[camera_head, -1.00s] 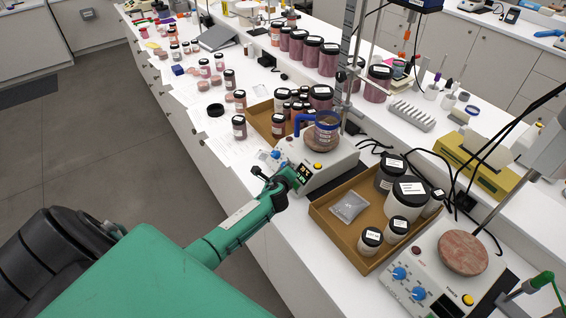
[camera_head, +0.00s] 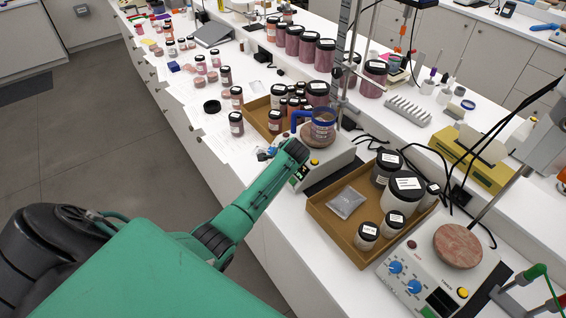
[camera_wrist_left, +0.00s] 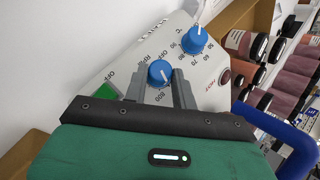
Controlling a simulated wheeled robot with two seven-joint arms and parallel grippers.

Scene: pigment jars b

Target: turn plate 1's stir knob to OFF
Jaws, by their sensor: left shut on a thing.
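The hotplate (camera_head: 326,165) with a beaker (camera_head: 323,127) on its round top stands at mid-counter. Its front panel (camera_wrist_left: 120,68) fills the middle of the left wrist view. The blue stir knob (camera_wrist_left: 160,70), by the RPM marking, sits between the fingers of my left gripper (camera_wrist_left: 160,78), which is shut on it. The knob bears a white pointer mark; its exact setting is hard to read. A second blue knob (camera_wrist_left: 194,40), by the °C scale, is just beyond, clear of the fingers. In the head view my wrist hides much of the panel. My right gripper is not in view.
A cardboard tray (camera_head: 330,224) with jars and a silver packet stands right of the hotplate. A second hotplate (camera_head: 425,265) with blue knobs stands nearer. More jars (camera_head: 237,123) stand to the left. A stand rod (camera_head: 344,60) rises behind the beaker.

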